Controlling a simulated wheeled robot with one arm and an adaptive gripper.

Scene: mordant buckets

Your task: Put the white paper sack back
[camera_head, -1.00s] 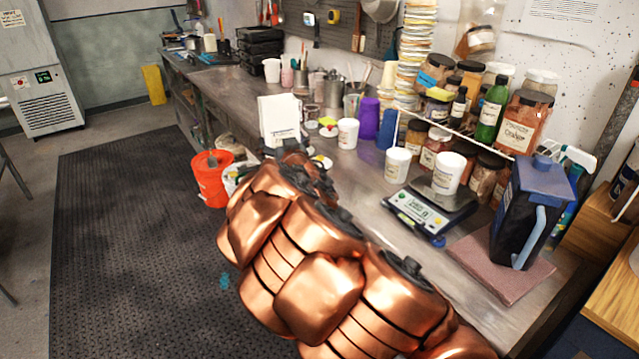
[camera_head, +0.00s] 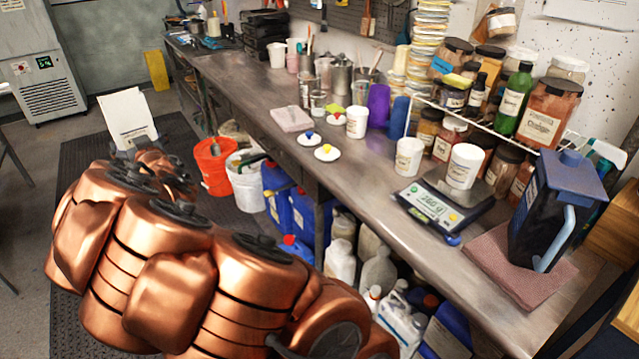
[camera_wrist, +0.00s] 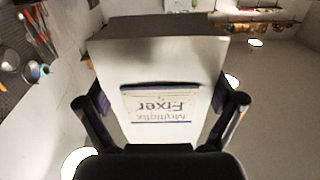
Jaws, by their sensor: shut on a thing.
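The white paper sack (camera_head: 126,115) is held up at the far end of my arm, in the left part of the head view, over the floor mat and tilted. In the wrist view the sack (camera_wrist: 160,65) fills the middle, with its printed label upside down. My gripper (camera_wrist: 163,112) has one finger on each side of the sack and is shut on it.
The workbench (camera_head: 330,165) runs along the right, with jars, a scale (camera_head: 437,205) and a pink pad (camera_head: 292,118) on it. An orange bucket (camera_head: 213,167) and a white bucket (camera_head: 247,180) stand on the floor beside the bench. Blue containers (camera_head: 285,200) and bottles fill the shelf underneath.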

